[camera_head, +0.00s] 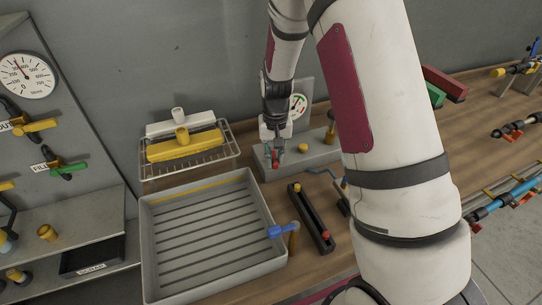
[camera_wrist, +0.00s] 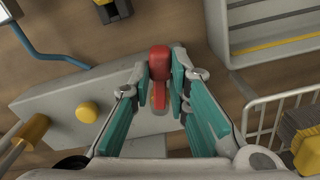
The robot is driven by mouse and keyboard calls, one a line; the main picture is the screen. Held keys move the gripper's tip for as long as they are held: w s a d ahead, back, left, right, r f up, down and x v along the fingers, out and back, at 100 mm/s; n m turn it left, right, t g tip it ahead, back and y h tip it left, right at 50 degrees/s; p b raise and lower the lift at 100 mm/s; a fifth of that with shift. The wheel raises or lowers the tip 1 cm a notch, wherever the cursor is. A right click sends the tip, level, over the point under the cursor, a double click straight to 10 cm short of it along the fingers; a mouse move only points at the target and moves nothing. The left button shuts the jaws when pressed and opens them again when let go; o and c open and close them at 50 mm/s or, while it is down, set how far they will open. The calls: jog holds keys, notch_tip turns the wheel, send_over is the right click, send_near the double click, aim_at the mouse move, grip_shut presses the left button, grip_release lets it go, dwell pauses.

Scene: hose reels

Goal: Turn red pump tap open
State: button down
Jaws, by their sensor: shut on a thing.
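The red pump tap (camera_wrist: 159,60) sits at one end of the grey pump box (camera_wrist: 125,110). In the wrist view my gripper (camera_wrist: 160,90) has its two teal fingers on either side of the tap's red handle, shut on it. The rounded red end sticks out past the fingertips. In the head view my gripper (camera_head: 274,152) points down at the left end of the grey pump box (camera_head: 318,152), with a bit of red between the fingers. The fingers hide part of the tap.
A yellow knob (camera_head: 303,147) is on the same box, beside a round gauge (camera_head: 298,105). A grey ribbed tray (camera_head: 150,250) with a blue tap (camera_head: 283,230) stands in front. A black strip (camera_head: 309,215) lies right of the tray.

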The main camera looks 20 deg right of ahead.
aim_at(277, 158)
jog(key=shift+d+n, duration=0.25)
jog(key=shift+n, duration=0.25)
jog(key=c, duration=1.5)
grip_release()
jog(key=shift+r, duration=0.15)
notch_tip(277, 158, up, 12)
jog(key=shift+f, duration=0.1)
